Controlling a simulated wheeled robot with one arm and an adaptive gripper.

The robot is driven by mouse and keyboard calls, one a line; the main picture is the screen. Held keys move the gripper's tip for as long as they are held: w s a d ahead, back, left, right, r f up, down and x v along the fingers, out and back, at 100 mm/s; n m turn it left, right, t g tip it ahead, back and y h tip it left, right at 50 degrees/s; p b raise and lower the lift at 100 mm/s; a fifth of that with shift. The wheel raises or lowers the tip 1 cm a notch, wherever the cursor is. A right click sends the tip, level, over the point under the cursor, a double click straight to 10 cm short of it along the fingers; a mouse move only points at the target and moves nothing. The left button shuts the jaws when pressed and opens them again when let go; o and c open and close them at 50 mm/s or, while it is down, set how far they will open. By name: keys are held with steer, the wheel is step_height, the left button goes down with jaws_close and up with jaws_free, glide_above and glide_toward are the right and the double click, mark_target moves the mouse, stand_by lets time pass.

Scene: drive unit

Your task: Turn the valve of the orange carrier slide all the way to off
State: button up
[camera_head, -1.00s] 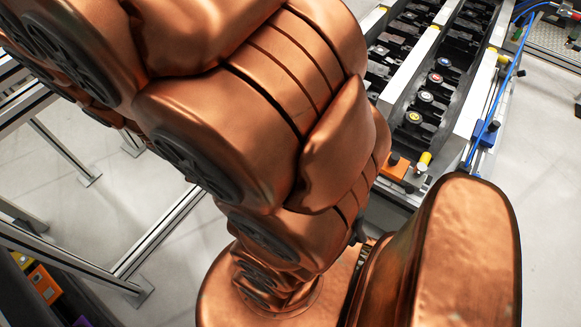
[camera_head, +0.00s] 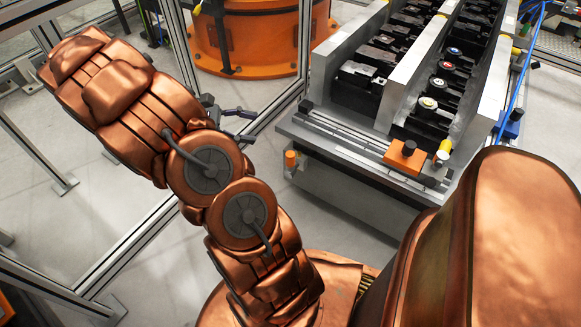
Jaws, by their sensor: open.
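An orange block (camera_head: 404,158) with a black round knob (camera_head: 409,147) on top sits on the front end of the grey conveyor unit, right of centre. I cannot tell the knob's setting. A small orange cylinder (camera_head: 291,159) sticks up on a bracket at the unit's left front corner. I cannot tell which of these is the carrier slide's valve. My gripper (camera_head: 248,126) is open and empty, partly hidden behind my arm. Its dark fingers point right, apart from the unit and left of the small orange cylinder.
The conveyor unit (camera_head: 345,128) carries rows of black fixtures. A yellow-and-white cylinder (camera_head: 443,153) stands beside the orange block. A large orange round base (camera_head: 250,45) stands behind metal frame posts (camera_head: 303,50). Grey floor is free between my arm and the unit.

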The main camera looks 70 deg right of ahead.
mark_target(290, 157)
steer(key=d+f+n+g+h+b, duration=0.15)
steer(key=d+f+b, duration=0.25)
steer(key=f, duration=0.5)
steer(key=w+d+f+n+h+b, duration=0.1)
steer(key=d+f+n+b, duration=0.2)
steer(key=f, duration=0.5)
steer(key=d+f+g+h+b, duration=0.1)
steer(key=d+f+b, duration=0.4)
steer(key=f, duration=0.4)
steer(key=shift+s+a+b+x, duration=0.15)
steer(key=shift+b+x, duration=0.75)
steer(key=shift+x, duration=0.95)
steer(key=shift+s+a+b+x, duration=0.15)
steer(key=shift+b+x, duration=0.7)
steer(key=shift+x, duration=0.95)
steer(key=shift+f, duration=0.1)
steer(key=shift+c, duration=0.3)
steer(key=shift+w, duration=0.1)
jaws_close()
